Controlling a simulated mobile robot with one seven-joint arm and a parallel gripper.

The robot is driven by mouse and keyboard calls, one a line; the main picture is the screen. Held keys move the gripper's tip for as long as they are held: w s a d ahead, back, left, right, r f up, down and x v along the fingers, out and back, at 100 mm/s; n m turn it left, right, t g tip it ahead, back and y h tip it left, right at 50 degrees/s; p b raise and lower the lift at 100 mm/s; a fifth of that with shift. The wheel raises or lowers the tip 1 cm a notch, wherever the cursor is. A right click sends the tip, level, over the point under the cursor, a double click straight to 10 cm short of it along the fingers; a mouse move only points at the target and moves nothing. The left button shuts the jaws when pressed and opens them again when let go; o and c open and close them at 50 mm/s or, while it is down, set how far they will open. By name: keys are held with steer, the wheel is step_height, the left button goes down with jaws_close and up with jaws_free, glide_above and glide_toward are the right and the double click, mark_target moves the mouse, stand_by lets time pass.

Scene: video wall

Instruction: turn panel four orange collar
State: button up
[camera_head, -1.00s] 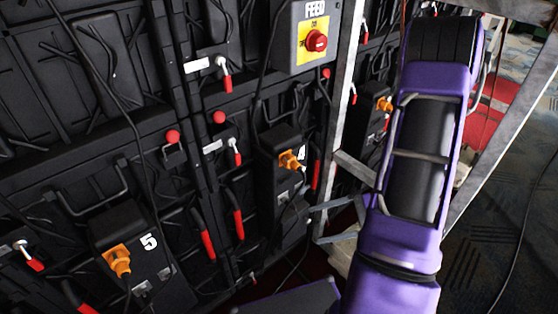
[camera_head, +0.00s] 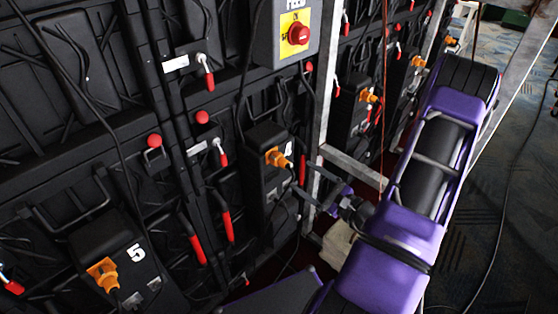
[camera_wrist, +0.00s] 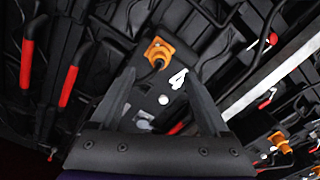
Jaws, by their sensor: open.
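The panel four orange collar (camera_head: 278,157) sits on a black box (camera_head: 262,185) marked with a white 4, with a dark cable coming out of it. In the wrist view the collar (camera_wrist: 159,50) lies slightly beyond the fingertips, roughly centred between them. My gripper (camera_wrist: 159,75) is open and empty, its two dark fingers spread either side of the cable. In the head view my gripper (camera_head: 306,187) is to the lower right of the collar, pointing at it. I see no contact with the collar.
Panel five has a similar orange collar (camera_head: 103,273) at lower left. More orange collars are on the right. A red knob on a yellow plate (camera_head: 296,33) is above panel four. A metal upright (camera_head: 318,110) stands close to my gripper. Red-handled levers (camera_head: 226,215) hang left of panel four.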

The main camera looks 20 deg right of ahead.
mark_target(280, 160)
steer(key=x, duration=1)
steer(key=shift+w+a, duration=0.1)
steer(key=shift+w, duration=0.05)
jaws_close()
steer(key=shift+m, duration=0.4)
steer(key=m+p, duration=0.2)
steer(key=m, duration=0.1)
steer(key=shift+r+m, duration=0.1)
steer(key=shift+m, duration=0.2)
steer(key=shift+m+p, duration=1.15)
steer(key=shift+m, duration=1.05)
